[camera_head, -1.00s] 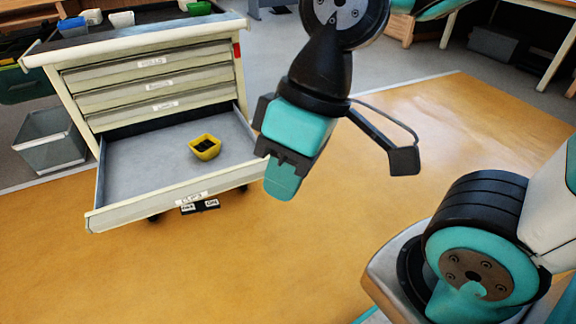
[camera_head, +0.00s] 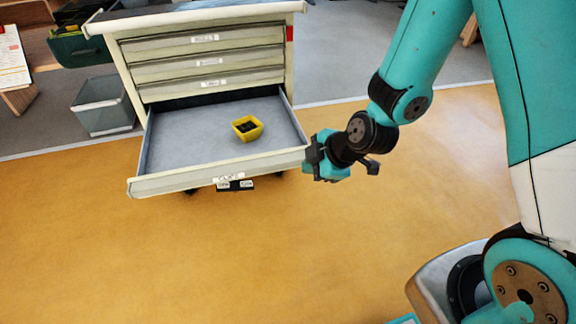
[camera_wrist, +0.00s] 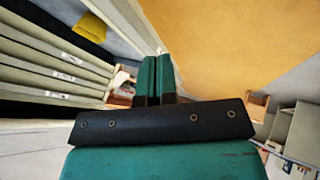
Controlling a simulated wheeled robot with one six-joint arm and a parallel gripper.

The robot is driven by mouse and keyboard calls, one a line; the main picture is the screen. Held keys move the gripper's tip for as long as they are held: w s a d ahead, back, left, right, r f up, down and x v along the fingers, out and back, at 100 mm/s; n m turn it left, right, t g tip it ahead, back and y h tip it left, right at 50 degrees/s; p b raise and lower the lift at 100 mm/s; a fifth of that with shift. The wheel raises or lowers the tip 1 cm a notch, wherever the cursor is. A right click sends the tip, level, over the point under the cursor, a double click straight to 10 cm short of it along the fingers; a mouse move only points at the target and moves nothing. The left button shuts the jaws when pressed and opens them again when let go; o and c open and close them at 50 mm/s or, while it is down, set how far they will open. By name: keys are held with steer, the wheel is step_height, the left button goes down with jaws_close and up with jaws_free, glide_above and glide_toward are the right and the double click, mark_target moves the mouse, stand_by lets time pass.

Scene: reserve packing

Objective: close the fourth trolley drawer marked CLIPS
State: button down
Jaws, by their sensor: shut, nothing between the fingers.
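The fourth trolley drawer (camera_head: 168,183), with a small label on its front, is pulled far out of the trolley (camera_head: 135,73). A yellow bin (camera_head: 247,128) with dark contents stands inside it. In the head view my gripper (camera_head: 310,158) is at the drawer's front right corner, very close to it; I cannot tell whether it touches. In the wrist view the two green fingers (camera_wrist: 155,80) are shut together with nothing between them, and the yellow bin (camera_wrist: 91,28) shows at the upper left. The three drawers above are shut.
A grey open bin (camera_head: 103,105) stands on the floor left of the trolley. A dark green container (camera_head: 80,50) is behind it.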

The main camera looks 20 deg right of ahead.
mark_target(287, 165)
steer(key=shift+w+a+f+b, duration=0.4)
steer(key=shift+w+a+f, duration=0.1)
steer(key=shift+w+f, duration=0.75)
steer(key=shift+w+a+f+b, duration=0.5)
steer(key=shift+w+f, duration=0.5)
steer(key=shift+w, duration=0.45)
steer(key=shift+w+a+f+b, duration=0.35)
steer(key=shift+w+a+f, duration=0.2)
steer(key=shift+w+f, duration=0.7)
steer(key=shift+w+r, duration=0.1)
steer(key=shift+w, duration=0.05)
